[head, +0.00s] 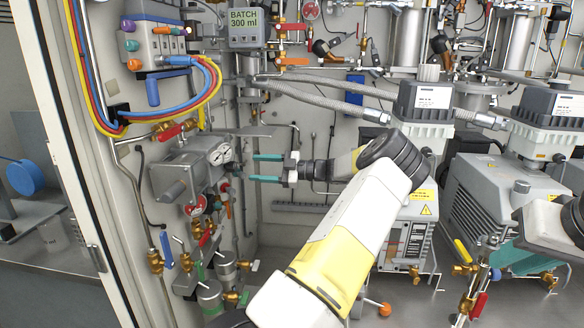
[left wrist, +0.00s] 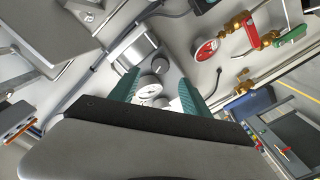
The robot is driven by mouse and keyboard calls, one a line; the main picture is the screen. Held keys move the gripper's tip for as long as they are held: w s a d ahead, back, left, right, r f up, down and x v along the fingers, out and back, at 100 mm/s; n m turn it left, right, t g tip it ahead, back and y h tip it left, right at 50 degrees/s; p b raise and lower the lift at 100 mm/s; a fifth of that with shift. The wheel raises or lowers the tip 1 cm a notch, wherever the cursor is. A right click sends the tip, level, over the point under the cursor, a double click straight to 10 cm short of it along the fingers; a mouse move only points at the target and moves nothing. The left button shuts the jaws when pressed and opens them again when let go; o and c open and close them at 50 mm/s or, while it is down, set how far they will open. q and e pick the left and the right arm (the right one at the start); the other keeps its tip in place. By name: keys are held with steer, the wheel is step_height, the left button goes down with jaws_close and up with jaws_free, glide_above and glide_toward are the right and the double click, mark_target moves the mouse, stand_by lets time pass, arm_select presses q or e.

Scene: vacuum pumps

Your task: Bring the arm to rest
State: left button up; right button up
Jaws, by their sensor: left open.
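My left gripper (head: 266,168) is in the middle of the head view, its two teal fingers apart and pointing left, with nothing between them. It is held in the air to the right of a grey box with a round white gauge (head: 221,154). In the left wrist view the open left gripper (left wrist: 158,80) shows its fingers to both sides of a white gauge dial (left wrist: 149,89), which lies beyond them. My right gripper (head: 515,258) is at the right edge of the head view, partly hidden behind its arm and overlapping a pump. Its finger gap is not clear.
Valves and pipes (head: 205,235) crowd the left wall, with coloured hoses (head: 200,75) above. Grey hoses (head: 330,100) cross the back. Two vacuum pumps (head: 480,195) stand at the right. A red handwheel (left wrist: 206,49) shows in the left wrist view.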

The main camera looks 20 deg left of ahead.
arm_select(q)
steer(key=s+d+f+m+t+h, duration=0.35)
steer(key=s+d+m+h, duration=0.55)
steer(key=s+h, duration=0.35)
steer(key=s+d+r+m+t+h, duration=0.3)
steer(key=s+d+r+m+t, duration=0.1)
steer(key=s+d+m, duration=0.4)
steer(key=s+d+r+m+t+h, duration=0.4)
steer(key=s+d+r+m, duration=0.3)
steer(key=d+m, duration=0.5)
steer(key=s+d, duration=0.1)
steer(key=d, duration=0.2)
steer(key=shift+s+m, duration=0.25)
steer(key=shift+m, duration=0.15)
